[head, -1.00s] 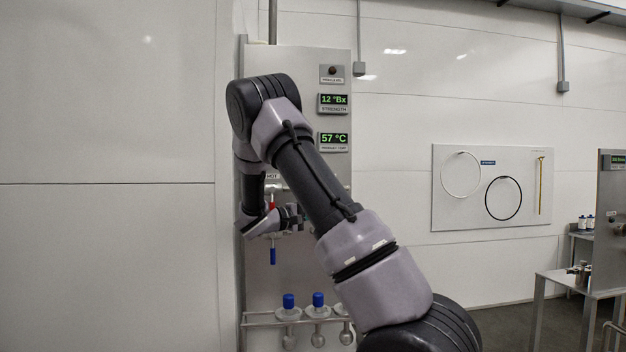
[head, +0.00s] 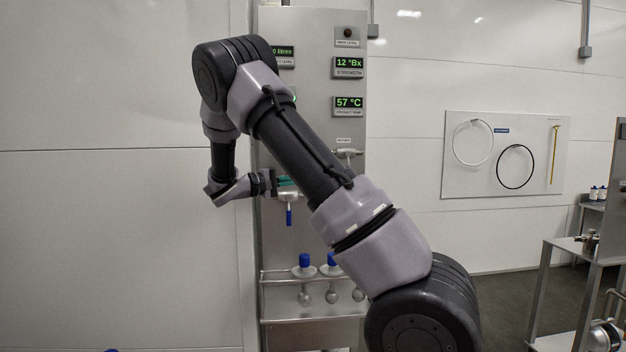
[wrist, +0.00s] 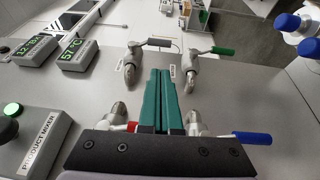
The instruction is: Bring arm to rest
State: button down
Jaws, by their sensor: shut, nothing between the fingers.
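My gripper (wrist: 163,100) shows in the wrist view with its two green fingers together and nothing between them. In the head view my gripper (head: 287,182) is in front of the steel control panel (head: 312,235), left of my forearm. The blue handle (head: 289,215) hangs down in the head view. I cannot tell how far the fingers are from the panel.
Displays read 12 °Bx (head: 348,67) and 57 °C (head: 348,104). A rack (head: 290,321) below holds blue-capped flasks (head: 305,268). A product mixer button (wrist: 12,112) is lit green. A board with hoops (head: 505,155) hangs at right. The wall at left is clear.

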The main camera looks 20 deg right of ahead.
jog(key=shift+a, duration=0.4)
jog(key=s+d+f+m+g+y, duration=0.1)
jog(key=s+d+y, duration=0.2)
jog(key=s+y, duration=0.35)
jog(key=s+d+f+m+g+y, duration=0.15)
jog(key=s+y, duration=0.25)
jog(key=s, duration=0.5)
jog(key=s+a+r+m+t+y, duration=0.1)
jog(key=s+a+r+t+y, duration=0.3)
jog(key=s, duration=0.4)
jog(key=s+a+r+m+t+y, duration=0.2)
jog(key=s+a+r+t+y, duration=0.1)
jog(key=s+a+y, duration=0.3)
jog(key=shift+s+a+r+t, duration=0.4)
jog(key=shift+s+a+t, duration=0.15)
jog(key=shift+s+a, duration=0.45)
